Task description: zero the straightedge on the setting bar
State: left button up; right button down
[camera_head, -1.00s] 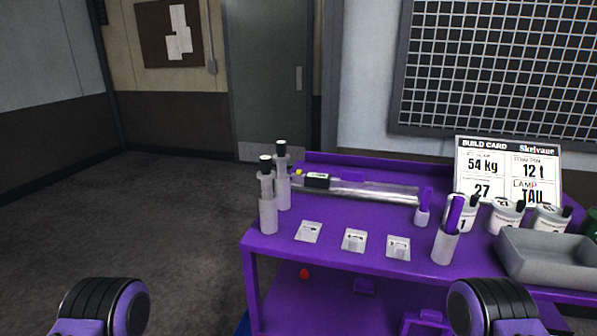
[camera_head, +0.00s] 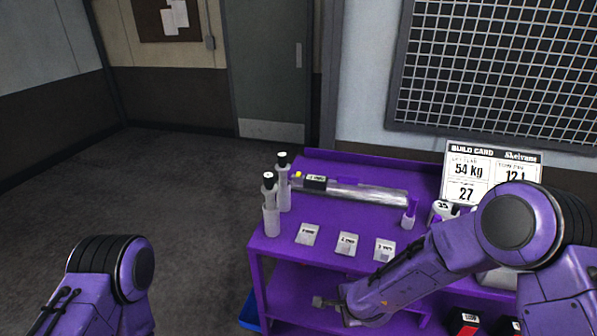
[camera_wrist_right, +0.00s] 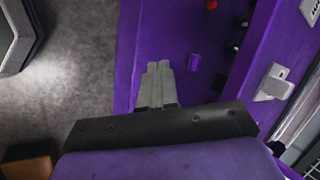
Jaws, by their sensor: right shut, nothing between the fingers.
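A long silver bar (camera_head: 368,193) lies along the back of the purple cart top, with a dark block bearing a white label (camera_head: 315,182) near its left end. I cannot tell the straightedge from the setting bar there. My right gripper (camera_head: 318,302) is shut and empty, low in front of the cart, below its top and apart from the bar. Its closed fingers also show in the right wrist view (camera_wrist_right: 159,68), over a purple surface. My left gripper is out of view; only part of my left arm shows.
The purple cart (camera_head: 335,218) carries two upright grey cylinders (camera_head: 270,208) at its left end and several labelled plates (camera_head: 307,234) along its front. A build card (camera_head: 468,172) stands at the back right. My right arm hides the cart's right side. Open floor lies left.

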jog(key=w+a+r+m+y+p, duration=0.1)
jog(key=w+a+r+y+p, duration=0.1)
jog(key=r, duration=1)
jog(key=w+a+r+m+t+y+p, duration=0.1)
jog(key=w+a+r+y+p, duration=0.1)
jog(key=w+a+r+p, duration=0.2)
jog(key=w+a+r, duration=0.3)
jog(key=a+r, duration=0.1)
jog(key=r, duration=0.3)
jog(key=shift+a+r+m, duration=0.3)
jog(key=shift+a+r, duration=0.1)
jog(key=shift+w, duration=0.1)
